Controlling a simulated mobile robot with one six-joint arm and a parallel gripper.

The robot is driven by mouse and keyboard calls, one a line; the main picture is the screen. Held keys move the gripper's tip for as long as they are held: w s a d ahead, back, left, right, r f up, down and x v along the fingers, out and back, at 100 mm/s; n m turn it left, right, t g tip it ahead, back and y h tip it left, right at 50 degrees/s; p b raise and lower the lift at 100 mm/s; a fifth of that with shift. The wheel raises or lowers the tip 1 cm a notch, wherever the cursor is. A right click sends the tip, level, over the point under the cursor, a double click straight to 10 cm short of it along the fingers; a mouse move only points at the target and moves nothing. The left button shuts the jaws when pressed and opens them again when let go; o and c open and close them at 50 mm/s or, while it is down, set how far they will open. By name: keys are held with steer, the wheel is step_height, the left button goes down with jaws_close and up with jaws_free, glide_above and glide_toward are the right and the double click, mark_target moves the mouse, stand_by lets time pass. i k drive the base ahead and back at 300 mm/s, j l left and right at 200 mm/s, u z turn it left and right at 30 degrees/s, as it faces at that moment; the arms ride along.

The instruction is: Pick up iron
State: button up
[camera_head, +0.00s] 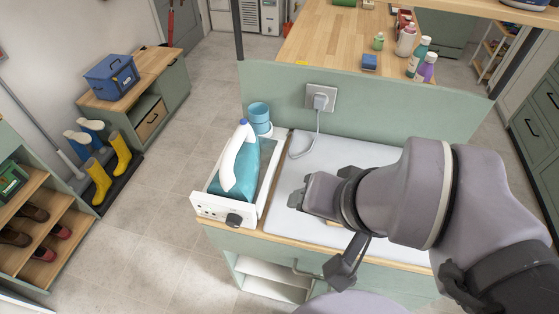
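The iron (242,168), teal with a white handle, stands tilted up in a white station (211,206) with a dark knob on its front. The station is at the left end of the green counter, beside the pale ironing pad (318,150). My gripper (324,235) is to the right of the iron, over the pad and its front edge. Its two fingers are spread apart with nothing seen between them. The gripper and the iron are apart. My arm hides the right part of the pad.
A blue cup (258,113) stands behind the iron. A white cord runs from the wall socket (320,98) down to the pad. A green panel (380,110) rises behind the counter, with bottles (418,57) on the wooden top beyond.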

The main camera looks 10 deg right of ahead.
mark_target(236, 177)
steer(key=i+j+u, duration=0.1)
steer(key=j, duration=0.3)
steer(key=i+j, duration=0.1)
steer(key=j, duration=0.3)
steer(key=i+j+u, duration=0.15)
steer(key=j, duration=0.65)
steer(key=i+u, duration=0.05)
